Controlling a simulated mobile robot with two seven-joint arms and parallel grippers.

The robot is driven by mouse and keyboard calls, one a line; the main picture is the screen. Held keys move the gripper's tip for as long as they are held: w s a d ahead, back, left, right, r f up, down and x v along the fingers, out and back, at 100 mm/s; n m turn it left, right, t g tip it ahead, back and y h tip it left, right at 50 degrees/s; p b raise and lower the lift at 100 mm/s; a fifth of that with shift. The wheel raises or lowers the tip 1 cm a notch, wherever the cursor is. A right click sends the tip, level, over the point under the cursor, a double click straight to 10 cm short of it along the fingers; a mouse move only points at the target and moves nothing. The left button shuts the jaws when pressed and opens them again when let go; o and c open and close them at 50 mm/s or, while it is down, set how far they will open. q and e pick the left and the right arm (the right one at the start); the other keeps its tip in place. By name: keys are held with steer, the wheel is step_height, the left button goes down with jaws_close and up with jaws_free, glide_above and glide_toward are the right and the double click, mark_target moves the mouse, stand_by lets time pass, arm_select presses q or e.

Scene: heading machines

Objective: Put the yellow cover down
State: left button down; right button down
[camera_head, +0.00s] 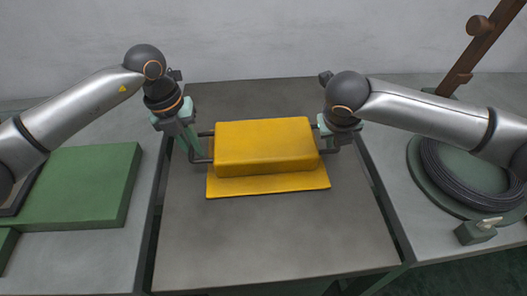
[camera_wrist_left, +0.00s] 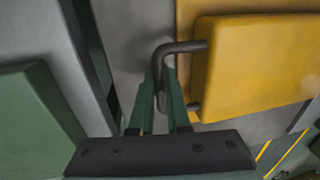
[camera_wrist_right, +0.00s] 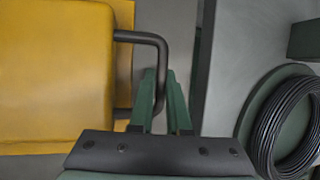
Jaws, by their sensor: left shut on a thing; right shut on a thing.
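The yellow cover (camera_head: 265,147) is a box-shaped piece with a flat front flange and a dark bar handle on each side. It is over the middle grey table (camera_head: 270,235); I cannot tell whether it touches the top. My left gripper (camera_head: 197,156) is shut on the left handle, which shows in the left wrist view (camera_wrist_left: 163,75) between the fingers. My right gripper (camera_wrist_right: 158,98) is shut on the right handle (camera_wrist_right: 157,45). In the head view the right fingers are mostly hidden behind the wrist.
A green block (camera_head: 85,188) lies on the left table. A coil of dark wire (camera_head: 465,180) lies on a green disc on the right table, with a small green box (camera_head: 475,232) in front. Narrow gaps separate the tables. The middle table's front is clear.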

arm_select(q)
steer(key=c, duration=0.9)
jaws_free()
arm_select(e)
steer(key=c, duration=0.9)
jaws_free()
arm_select(q)
steer(key=r, duration=0.4)
steer(key=a+r, duration=0.1)
steer(key=r, duration=0.2)
steer(key=a+r, duration=0.1)
steer(key=r, duration=0.3)
steer(key=shift+s+a+r, duration=0.1)
steer(key=shift+r, duration=0.25)
arm_select(e)
steer(key=v, duration=1.2)
steer(key=shift+s, duration=0.1)
steer(key=shift+f, duration=0.1)
